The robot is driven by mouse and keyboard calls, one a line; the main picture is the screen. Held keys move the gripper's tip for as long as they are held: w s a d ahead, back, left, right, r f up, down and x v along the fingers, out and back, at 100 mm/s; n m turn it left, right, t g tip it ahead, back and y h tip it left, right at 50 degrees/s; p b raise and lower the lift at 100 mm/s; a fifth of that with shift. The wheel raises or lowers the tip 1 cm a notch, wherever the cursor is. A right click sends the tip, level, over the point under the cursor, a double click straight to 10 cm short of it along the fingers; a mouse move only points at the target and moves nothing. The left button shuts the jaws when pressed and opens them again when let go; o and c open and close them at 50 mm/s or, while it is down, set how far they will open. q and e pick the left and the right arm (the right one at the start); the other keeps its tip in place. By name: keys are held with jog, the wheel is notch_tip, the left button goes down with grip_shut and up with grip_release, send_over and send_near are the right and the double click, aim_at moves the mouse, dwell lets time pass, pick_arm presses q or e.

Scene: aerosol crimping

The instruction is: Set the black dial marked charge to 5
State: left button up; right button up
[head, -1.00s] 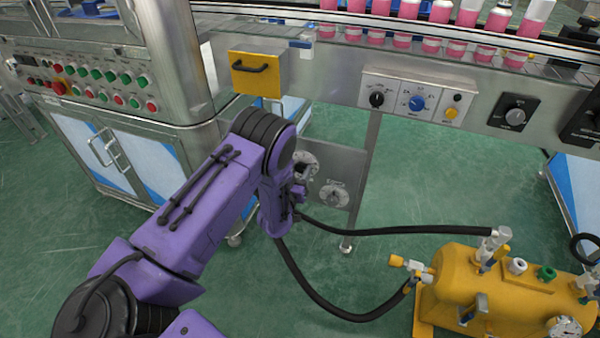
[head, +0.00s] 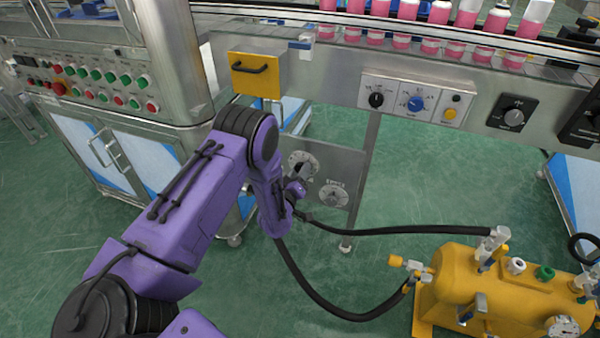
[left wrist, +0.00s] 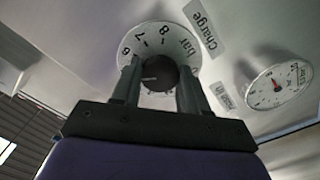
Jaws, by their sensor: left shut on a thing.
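The charge dial has a round white scale face (left wrist: 165,32) with a black knob (left wrist: 158,73) in its middle; a "Charge" label (left wrist: 200,27) sits beside it. The numbers 6, 7, 8 and what looks like "bar" show in the left wrist view; the rest of the scale is hidden. A pale mark shows on the knob, but I cannot read its setting. My left gripper (left wrist: 158,88) has a finger on each side of the knob and is shut on it. In the head view the dial face (head: 303,158) is partly behind my left gripper (head: 298,185). My right gripper is out of view.
A second round dial (head: 333,195) sits on the same grey panel, also in the left wrist view (left wrist: 278,87). A black hose (head: 400,231) runs to a yellow tank (head: 465,285). A yellow box with a handle (head: 255,74) and a knob panel (head: 416,101) are above.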

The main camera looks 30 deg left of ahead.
pick_arm(q)
jog(key=shift+n, duration=0.3)
jog(key=o, duration=1.1)
jog(key=shift+c, duration=0.2)
jog(key=v, duration=1)
jog(key=shift+s, duration=0.3)
